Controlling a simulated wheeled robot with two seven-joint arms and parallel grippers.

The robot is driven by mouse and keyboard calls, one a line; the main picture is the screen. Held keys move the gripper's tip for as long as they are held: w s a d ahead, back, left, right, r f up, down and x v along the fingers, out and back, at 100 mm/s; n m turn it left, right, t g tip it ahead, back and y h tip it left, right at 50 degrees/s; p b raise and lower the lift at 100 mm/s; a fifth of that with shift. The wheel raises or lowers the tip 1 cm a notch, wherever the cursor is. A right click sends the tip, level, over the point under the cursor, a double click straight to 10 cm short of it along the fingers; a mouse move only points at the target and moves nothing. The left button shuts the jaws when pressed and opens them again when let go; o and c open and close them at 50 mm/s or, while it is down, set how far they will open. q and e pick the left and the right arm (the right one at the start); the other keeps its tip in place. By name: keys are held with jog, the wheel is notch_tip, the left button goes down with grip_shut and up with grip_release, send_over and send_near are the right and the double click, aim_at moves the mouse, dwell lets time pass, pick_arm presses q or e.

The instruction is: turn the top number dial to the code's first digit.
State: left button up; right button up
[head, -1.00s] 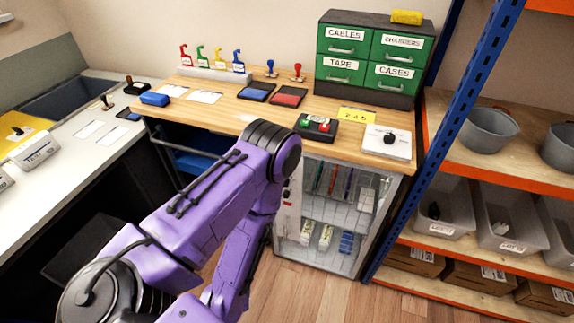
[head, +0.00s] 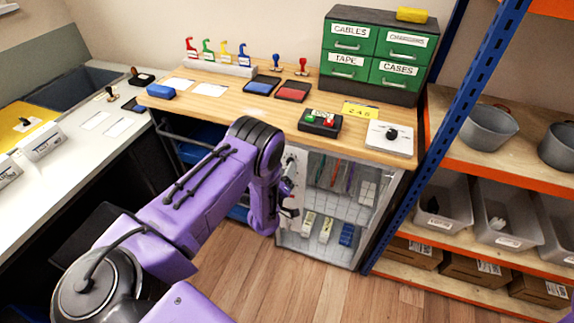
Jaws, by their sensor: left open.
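The lock panel (head: 294,160) is a pale upright strip at the left side of the glass-fronted cabinet under the wooden bench. My left arm covers much of it, and I cannot make out the top number dial or its setting. My left gripper (head: 289,197) is open, small and partly hidden beyond my purple forearm, close in front of the panel. I cannot tell whether it touches a dial. A yellow note (head: 360,111) on the bench carries a three-digit code that seems to start with 2. My right gripper is out of view.
The glass-fronted cabinet (head: 337,203) holds several items on its shelves. On the bench stand a box with red and green buttons (head: 320,122) and a white box with a black knob (head: 389,138). A blue rack post (head: 452,130) rises at right. The wooden floor in front is clear.

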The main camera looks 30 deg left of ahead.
pick_arm(q)
jog(key=x, duration=0.2)
jog(key=shift+w, duration=0.3)
jog(key=shift+f, duration=0.1)
grip_shut()
